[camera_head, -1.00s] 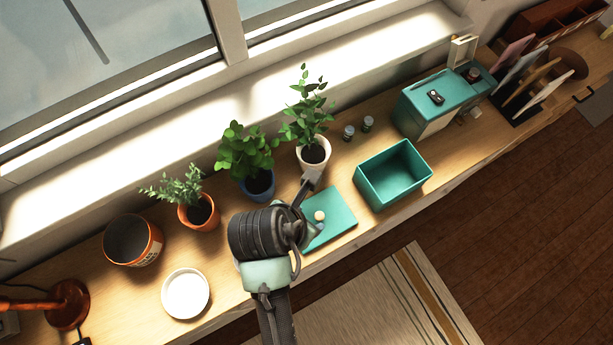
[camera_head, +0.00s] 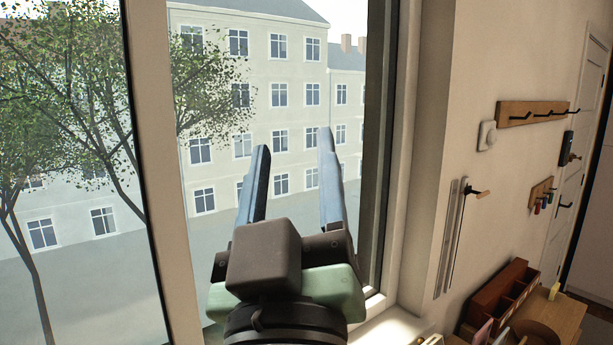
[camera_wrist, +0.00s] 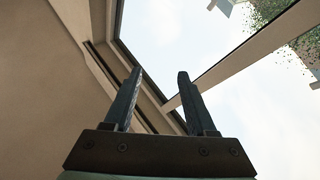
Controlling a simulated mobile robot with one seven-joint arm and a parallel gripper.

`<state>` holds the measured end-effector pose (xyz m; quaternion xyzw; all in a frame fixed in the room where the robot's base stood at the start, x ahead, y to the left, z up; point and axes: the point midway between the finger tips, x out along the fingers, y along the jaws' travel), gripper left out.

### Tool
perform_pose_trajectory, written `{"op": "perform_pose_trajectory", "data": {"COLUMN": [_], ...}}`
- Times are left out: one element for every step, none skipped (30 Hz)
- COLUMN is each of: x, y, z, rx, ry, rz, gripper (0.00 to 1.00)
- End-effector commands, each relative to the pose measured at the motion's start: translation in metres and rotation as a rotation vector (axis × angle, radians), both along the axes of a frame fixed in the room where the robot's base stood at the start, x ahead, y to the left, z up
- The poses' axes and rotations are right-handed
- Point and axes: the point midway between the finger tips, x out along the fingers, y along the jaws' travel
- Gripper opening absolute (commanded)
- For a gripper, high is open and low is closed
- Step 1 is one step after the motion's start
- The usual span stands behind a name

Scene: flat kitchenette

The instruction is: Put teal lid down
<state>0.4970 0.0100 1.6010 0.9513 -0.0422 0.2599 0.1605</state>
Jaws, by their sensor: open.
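My gripper (camera_head: 290,165) is raised in front of the window in the head view, its two fingers pointing up. The fingers are apart with nothing between them. In the wrist view my gripper (camera_wrist: 157,90) is also open and empty, with window frame and sky beyond it. The teal lid is not in view in either current frame. The teal box is out of view too.
The window frame (camera_head: 183,220) stands behind my gripper, with buildings and trees outside. At lower right are a reddish-brown wooden organizer (camera_head: 497,300) and part of the counter (camera_head: 562,312). A rack with hooks (camera_head: 535,112) hangs on the right wall.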

Motion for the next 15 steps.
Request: {"op": "perform_pose_trajectory", "data": {"x": [-0.016, -0.024, -0.034, -0.040, -0.046, -0.051, -0.054, -0.056, -0.058, -0.058, -0.059, -0.058, -0.058, -0.058, -0.058], "y": [-0.005, -0.006, -0.008, -0.009, -0.010, -0.011, -0.011, -0.011, -0.012, -0.012, -0.012, -0.012, -0.012, -0.011, -0.011], "z": [0.026, 0.038, 0.051, 0.059, 0.065, 0.071, 0.074, 0.077, 0.078, 0.079, 0.079, 0.079, 0.078, 0.078, 0.078], "rx": [0.075, 0.116, 0.160, 0.187, 0.210, 0.231, 0.243, 0.252, 0.258, 0.261, 0.262, 0.262, 0.261, 0.262, 0.261], "ry": [-0.087, -0.128, -0.176, -0.205, -0.229, -0.252, -0.266, -0.274, -0.281, -0.284, -0.283, -0.282, -0.282, -0.281, -0.281], "rz": [0.043, 0.071, 0.106, 0.131, 0.150, 0.171, 0.182, 0.191, 0.197, 0.199, 0.201, 0.201, 0.200, 0.200, 0.199], "gripper": [0.57, 0.57, 0.57, 0.57, 0.57, 0.57, 0.57, 0.57, 0.57, 0.57, 0.57, 0.57, 0.57, 0.57, 0.57]}}
